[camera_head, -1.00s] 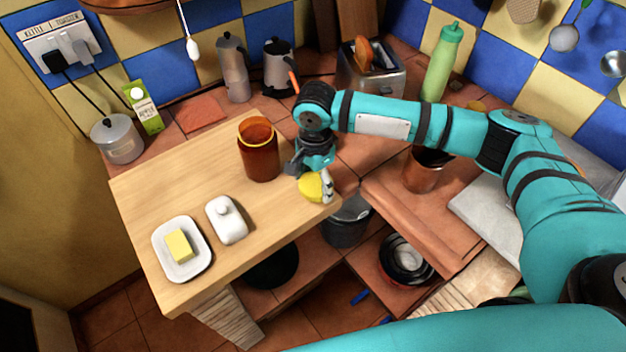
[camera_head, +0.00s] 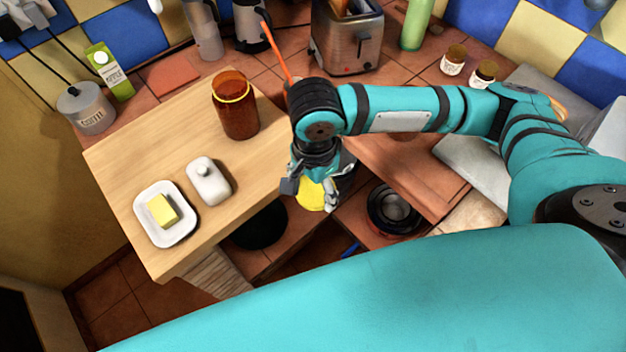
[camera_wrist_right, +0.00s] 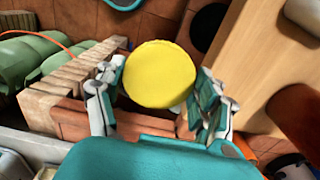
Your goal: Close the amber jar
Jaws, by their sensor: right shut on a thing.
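The amber jar (camera_head: 237,112) stands upright and open-topped near the back right of the wooden board (camera_head: 140,165). A round yellow lid (camera_head: 311,194) is in my right gripper (camera_head: 312,192), apart from the jar, to its right and nearer to me. In the head view it hangs past the board's right edge. In the right wrist view the lid (camera_wrist_right: 160,74) sits flat-face on between both fingers of the right gripper (camera_wrist_right: 160,90). An amber-brown shape, seemingly the jar (camera_wrist_right: 298,118), shows at that view's right edge. My left gripper is not in view.
A butter dish (camera_head: 165,213) and its white cover (camera_head: 209,182) sit on the board's front left. A toaster (camera_head: 347,40) and two small jars (camera_head: 453,60) stand behind on the tiled counter. Pans (camera_head: 393,208) lie below, right of the gripper.

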